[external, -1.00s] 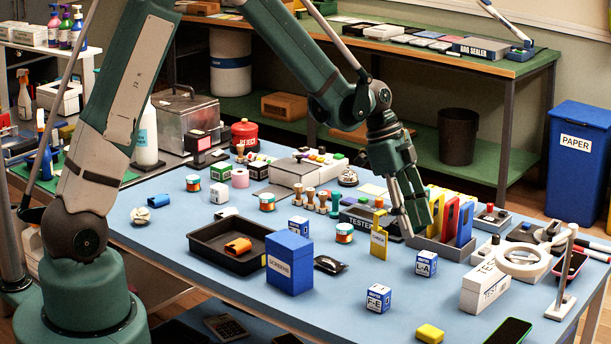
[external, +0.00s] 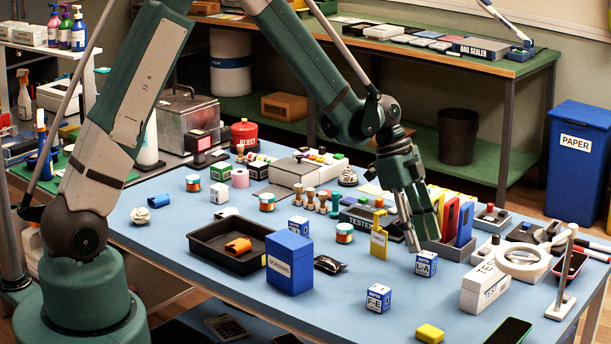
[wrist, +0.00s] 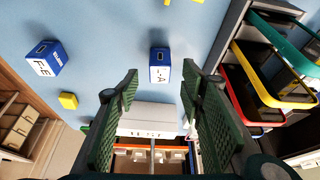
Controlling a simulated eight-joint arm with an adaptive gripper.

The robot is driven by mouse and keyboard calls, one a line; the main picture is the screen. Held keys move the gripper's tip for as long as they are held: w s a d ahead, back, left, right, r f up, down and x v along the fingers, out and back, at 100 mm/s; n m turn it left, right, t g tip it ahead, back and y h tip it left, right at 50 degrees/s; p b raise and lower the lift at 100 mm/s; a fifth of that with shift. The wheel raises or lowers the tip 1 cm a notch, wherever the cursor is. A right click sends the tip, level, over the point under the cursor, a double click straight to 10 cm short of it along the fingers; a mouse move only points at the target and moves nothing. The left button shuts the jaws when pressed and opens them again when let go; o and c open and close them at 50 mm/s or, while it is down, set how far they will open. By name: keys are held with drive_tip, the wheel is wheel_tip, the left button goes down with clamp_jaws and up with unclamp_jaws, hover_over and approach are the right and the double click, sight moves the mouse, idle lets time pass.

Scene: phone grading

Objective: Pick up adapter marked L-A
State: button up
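The adapter marked L-A (external: 426,264) is a small blue and white cube on the blue table. In the wrist view the L-A cube (wrist: 159,66) lies just beyond and between the fingertips, with clear space around it. My gripper (external: 423,241) is just above and behind the cube in the external view, pointing down. In the wrist view my gripper (wrist: 160,82) is open, with nothing between its fingers. One finger comes close to the cube's upper left in the external view; I cannot tell whether they touch.
Another cube marked F-E (external: 378,298) sits nearer the front. A grey rack with coloured items (external: 465,222) stands close behind the gripper. A white TEST box (external: 484,290) is to the right, and a yellow block (external: 430,334) is at the front. Bare table surrounds the L-A cube.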

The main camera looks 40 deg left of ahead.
sight(426, 254)
drive_tip(key=shift+f, duration=0.15)
drive_tip(key=shift+d, duration=0.1)
drive_tip(key=shift+b+x, duration=0.35)
drive_tip(key=shift+x, duration=2.3)
drive_tip(key=shift+c, duration=0.2)
drive_tip(key=c, duration=0.9)
